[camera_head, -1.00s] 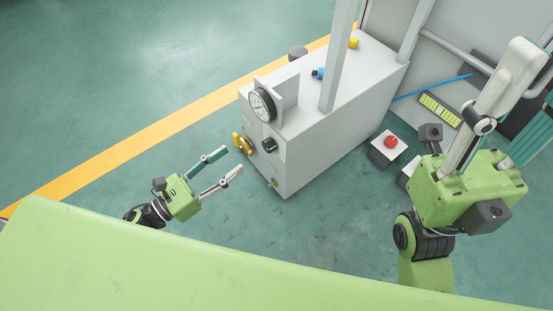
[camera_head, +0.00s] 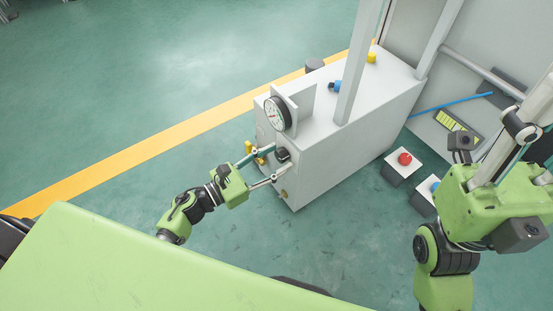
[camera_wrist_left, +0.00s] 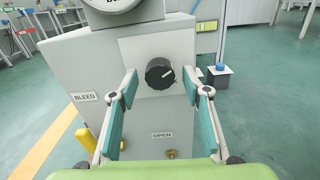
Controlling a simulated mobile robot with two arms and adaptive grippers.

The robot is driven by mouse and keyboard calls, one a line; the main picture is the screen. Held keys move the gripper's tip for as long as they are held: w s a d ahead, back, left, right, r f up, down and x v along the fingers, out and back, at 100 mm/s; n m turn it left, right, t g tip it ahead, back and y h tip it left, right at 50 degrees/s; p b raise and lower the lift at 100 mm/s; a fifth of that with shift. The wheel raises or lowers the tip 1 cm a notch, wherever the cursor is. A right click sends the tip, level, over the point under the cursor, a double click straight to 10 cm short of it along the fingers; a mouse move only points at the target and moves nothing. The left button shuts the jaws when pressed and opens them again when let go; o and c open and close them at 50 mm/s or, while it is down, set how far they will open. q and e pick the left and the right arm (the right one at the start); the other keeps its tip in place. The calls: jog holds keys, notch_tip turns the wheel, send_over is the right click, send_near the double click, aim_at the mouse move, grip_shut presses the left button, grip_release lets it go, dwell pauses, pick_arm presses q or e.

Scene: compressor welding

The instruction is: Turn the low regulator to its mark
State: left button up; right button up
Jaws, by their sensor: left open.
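The low regulator looks to be the black round knob (camera_head: 283,155) on the front face of the grey cabinet (camera_head: 350,140). In the left wrist view the knob (camera_wrist_left: 159,73) shows a white pointer line tilted toward the upper right; I cannot make out a target mark. My left gripper (camera_head: 268,164) is open in front of that face. In the left wrist view its teal finger pads (camera_wrist_left: 160,88) stand on either side of the knob, with visible gaps; contact does not show.
A round gauge (camera_head: 278,113) sits above the knob. Yellow fittings (camera_head: 249,147) stick out beside it, near a BLEED label (camera_wrist_left: 85,97). A red button box (camera_head: 404,160) stands on the floor at right. Open green floor lies to the left.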

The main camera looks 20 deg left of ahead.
pick_arm(q)
jog(key=shift+w+d, duration=0.25)
jog(key=shift+w, duration=0.05)
jog(key=c, duration=1.1)
